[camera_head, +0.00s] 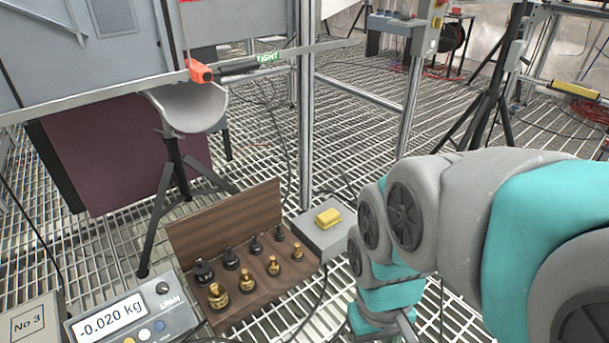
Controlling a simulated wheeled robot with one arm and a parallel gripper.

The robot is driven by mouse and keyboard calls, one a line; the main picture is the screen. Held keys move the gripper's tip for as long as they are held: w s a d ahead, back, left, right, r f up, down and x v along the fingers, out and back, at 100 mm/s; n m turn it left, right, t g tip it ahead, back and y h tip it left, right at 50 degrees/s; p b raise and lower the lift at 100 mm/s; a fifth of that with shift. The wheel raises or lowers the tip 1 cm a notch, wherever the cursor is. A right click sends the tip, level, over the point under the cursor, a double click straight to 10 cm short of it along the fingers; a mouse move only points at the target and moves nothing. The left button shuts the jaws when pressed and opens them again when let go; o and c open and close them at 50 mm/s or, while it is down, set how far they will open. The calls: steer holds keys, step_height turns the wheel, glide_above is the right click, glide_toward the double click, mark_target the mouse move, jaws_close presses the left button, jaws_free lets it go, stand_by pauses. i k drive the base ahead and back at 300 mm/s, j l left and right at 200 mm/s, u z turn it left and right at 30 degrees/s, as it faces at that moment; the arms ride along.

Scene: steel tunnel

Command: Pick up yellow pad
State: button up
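The yellow pad (328,217) is a small block lying on top of a grey box (322,236), just right of the wooden weight case. My arm comes in from the right and bends down beside the grey box. Its lower end runs off the bottom edge of the picture, so my gripper's fingers are not seen. The pad's top and front are clear of the arm.
A wooden case (238,292) holds several black and brass weights left of the grey box. A scale (132,317) reading -0.020 kg stands at lower left. A metal post (305,120) rises behind the box, and a tripod (172,185) stands behind the case. Cables cross the grating floor.

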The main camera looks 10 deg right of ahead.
mark_target(329, 218)
steer(key=z, duration=0.25)
steer(key=i+l, duration=0.75)
steer(key=l, duration=0.15)
